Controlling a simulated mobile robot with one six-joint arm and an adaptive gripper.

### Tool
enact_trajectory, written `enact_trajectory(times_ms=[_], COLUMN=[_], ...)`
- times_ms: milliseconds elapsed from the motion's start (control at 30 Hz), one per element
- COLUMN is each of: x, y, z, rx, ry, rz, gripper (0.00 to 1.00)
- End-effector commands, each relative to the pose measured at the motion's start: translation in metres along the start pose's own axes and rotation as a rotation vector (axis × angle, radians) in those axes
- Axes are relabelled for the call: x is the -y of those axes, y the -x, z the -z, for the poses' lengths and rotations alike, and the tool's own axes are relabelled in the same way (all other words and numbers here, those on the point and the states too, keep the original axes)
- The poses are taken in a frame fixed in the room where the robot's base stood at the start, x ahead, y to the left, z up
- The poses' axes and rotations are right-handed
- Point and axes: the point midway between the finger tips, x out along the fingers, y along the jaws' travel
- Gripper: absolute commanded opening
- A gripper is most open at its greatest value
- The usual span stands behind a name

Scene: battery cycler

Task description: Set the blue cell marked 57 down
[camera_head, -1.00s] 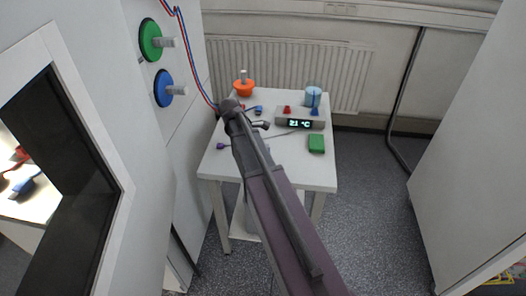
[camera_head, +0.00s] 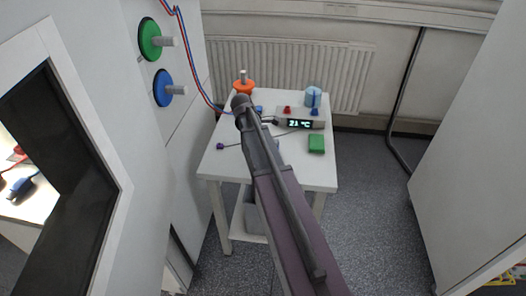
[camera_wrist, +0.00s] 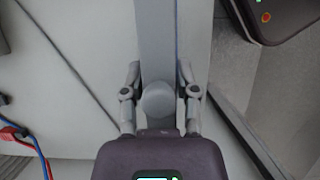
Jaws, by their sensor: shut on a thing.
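My gripper (camera_wrist: 158,92) is in the wrist view, its two fingers on either side of a grey, round-ended part. It is shut on the blue cell (camera_wrist: 157,102), of which only this grey part seems to show. I see no number 57, and I cannot make out the cell's blue face. In the head view my own arm hides most of the gripper and what it holds. The arm's end is over the left part of the white table (camera_head: 290,170); I cannot tell its height.
On the table are an orange round thing (camera_head: 243,87), a temperature display (camera_head: 299,123), a light-blue cylinder (camera_head: 313,98), a green block (camera_head: 317,143) and a purple-ended lead (camera_head: 221,146). Green (camera_head: 150,40) and blue (camera_head: 162,88) discs stick out of the left wall. The front right table top is clear.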

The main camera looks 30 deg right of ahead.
Motion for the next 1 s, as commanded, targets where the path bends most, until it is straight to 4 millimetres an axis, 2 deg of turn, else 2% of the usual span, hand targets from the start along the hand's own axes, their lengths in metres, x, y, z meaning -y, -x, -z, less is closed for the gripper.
enact_trajectory(times_ms=[33, 300, 967, 1000], x=[0.001, 0.001, 0.002, 0.002], y=[-0.008, -0.026, -0.032, -0.032], z=[0.004, 0.011, 0.015, 0.015], rx=[0.000, 0.000, 0.000, 0.000], ry=[0.001, 0.001, 0.002, 0.002], rz=[0.001, 0.001, 0.001, 0.001], gripper=[0.00, 0.00, 0.00, 0.46])
